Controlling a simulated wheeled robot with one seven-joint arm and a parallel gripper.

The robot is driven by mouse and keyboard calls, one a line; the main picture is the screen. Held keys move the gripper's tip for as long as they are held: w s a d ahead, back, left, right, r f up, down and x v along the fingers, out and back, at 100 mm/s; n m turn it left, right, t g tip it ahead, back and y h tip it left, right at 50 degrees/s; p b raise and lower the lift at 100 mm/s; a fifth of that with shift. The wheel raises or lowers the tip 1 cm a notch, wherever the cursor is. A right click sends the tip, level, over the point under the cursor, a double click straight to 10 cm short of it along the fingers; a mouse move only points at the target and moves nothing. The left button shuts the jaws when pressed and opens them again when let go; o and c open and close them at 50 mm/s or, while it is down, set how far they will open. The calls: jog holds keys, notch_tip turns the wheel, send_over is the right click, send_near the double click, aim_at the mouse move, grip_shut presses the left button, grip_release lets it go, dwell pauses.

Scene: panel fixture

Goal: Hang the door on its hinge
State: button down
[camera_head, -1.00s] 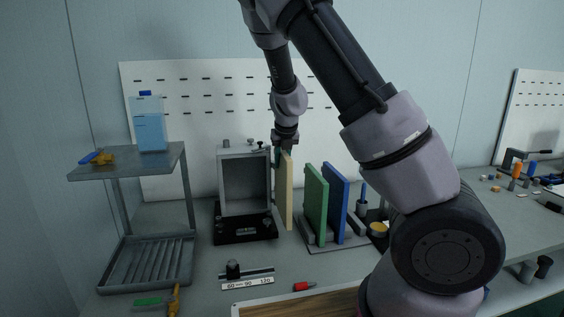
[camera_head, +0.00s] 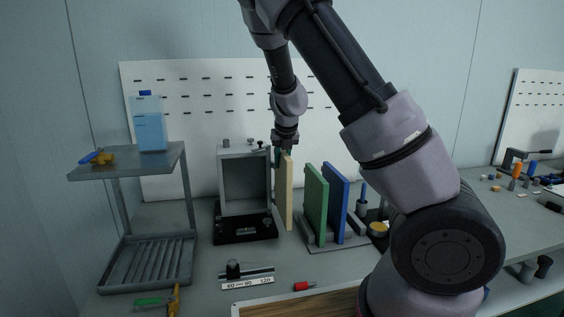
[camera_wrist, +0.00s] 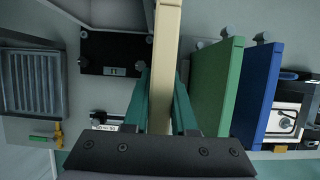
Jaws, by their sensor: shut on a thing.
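The cream door panel (camera_head: 286,192) stands upright beside the right side of the grey open-fronted box fixture (camera_head: 244,183). My gripper (camera_head: 285,150) is above the panel and shut on its top part. In the wrist view the teal fingers (camera_wrist: 160,98) lie on both sides of the cream panel (camera_wrist: 166,50). The box stands on a black base (camera_head: 246,228) with knobs. Small pins show at the box's top right (camera_head: 260,144). I cannot tell whether the panel touches the box or sits on a hinge.
A green panel (camera_head: 315,203) and a blue panel (camera_head: 336,202) stand in a rack to the right. A grey shelf (camera_head: 128,165) with a blue bottle (camera_head: 149,124) is at left. A ruler block (camera_head: 247,284) and a red item (camera_head: 304,286) lie in front.

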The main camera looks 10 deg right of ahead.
aim_at(284, 152)
jog(key=shift+f, duration=1.6)
jog(key=c, duration=0.6)
grip_release()
jog(key=shift+c, duration=0.2)
jog(key=shift+f, duration=0.1)
jog(key=v, duration=1)
jog(key=shift+s+r, duration=0.15)
jog(key=shift+r, duration=0.25)
